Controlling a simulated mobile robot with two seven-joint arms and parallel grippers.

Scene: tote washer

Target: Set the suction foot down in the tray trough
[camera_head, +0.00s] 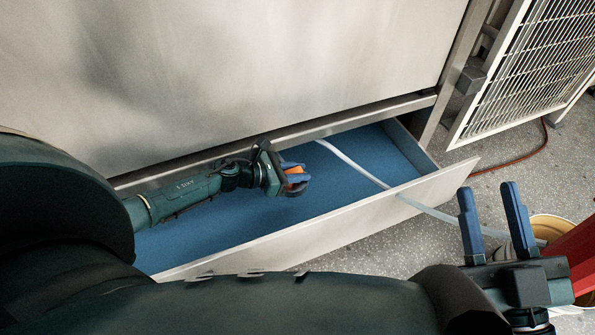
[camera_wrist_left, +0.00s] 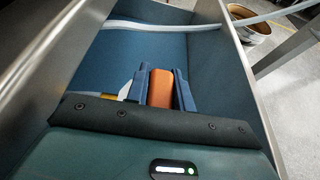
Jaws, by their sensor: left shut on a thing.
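My left gripper (camera_head: 294,176) is shut on an orange piece, the suction foot (camera_wrist_left: 160,88), and holds it inside the outline of the open tray trough (camera_head: 225,219). In the left wrist view the orange piece sits between the two blue fingers of the left gripper (camera_wrist_left: 161,82). Its lower end is hidden, and I cannot tell whether it touches the blue trough floor (camera_wrist_left: 146,48). My right gripper (camera_head: 490,192) is open and empty, out past the trough's right end.
A pale hose (camera_head: 355,165) runs from the trough over its front wall (camera_head: 350,220) toward a bucket (camera_head: 549,228) at the right. A red object (camera_head: 578,255) stands by the bucket. A large steel panel (camera_head: 220,70) rises behind the trough. A white grille door (camera_head: 530,70) stands open.

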